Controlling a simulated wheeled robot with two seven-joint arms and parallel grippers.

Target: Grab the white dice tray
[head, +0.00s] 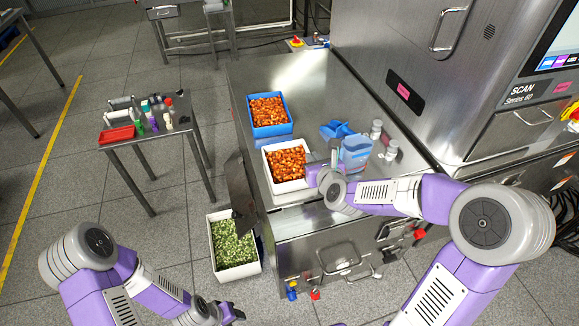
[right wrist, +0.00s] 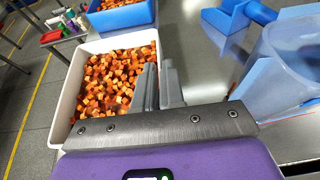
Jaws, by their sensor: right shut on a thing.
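The white dice tray (head: 291,186), full of orange cubes, sits on the steel table of the scanner near its front left. It also shows in the right wrist view (right wrist: 68,97). My right gripper (head: 312,170) is at the tray's right side. In the right wrist view its two fingers (right wrist: 160,68) are close together at the tray's right wall, shut on it. The tray looks level and on the table or very near it. My left arm's end (head: 228,312) is low in the head view, with its fingers not visible.
A blue tray (head: 254,119) of orange cubes stands just behind. A blue scoop (head: 337,130), a clear blue-tinted container (head: 356,151) and small bottles (head: 391,150) stand to the right. A white bin (head: 217,267) of green pieces stands below on the floor.

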